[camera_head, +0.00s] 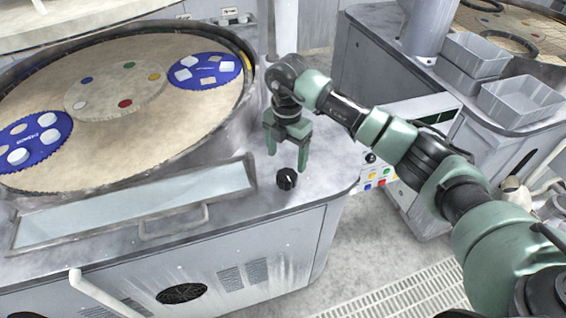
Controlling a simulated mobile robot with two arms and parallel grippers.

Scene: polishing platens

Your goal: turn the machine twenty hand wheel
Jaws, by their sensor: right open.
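The hand wheel (287,179) is a small black ribbed knob with a light mark on top. It sits on the grey top of the machine (235,215), near the front right corner of that top. My right gripper (287,162) is green, points down and is open, with its two fingers apart just above and behind the wheel in the picture. I cannot tell whether a fingertip touches the wheel; nothing shows between the fingers. My left gripper is not in view.
A large round platen (110,150) with blue carrier discs (205,70) fills the left. Grey bins (520,98) stand on another machine at the right. A panel with coloured buttons (379,180) is beyond my arm.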

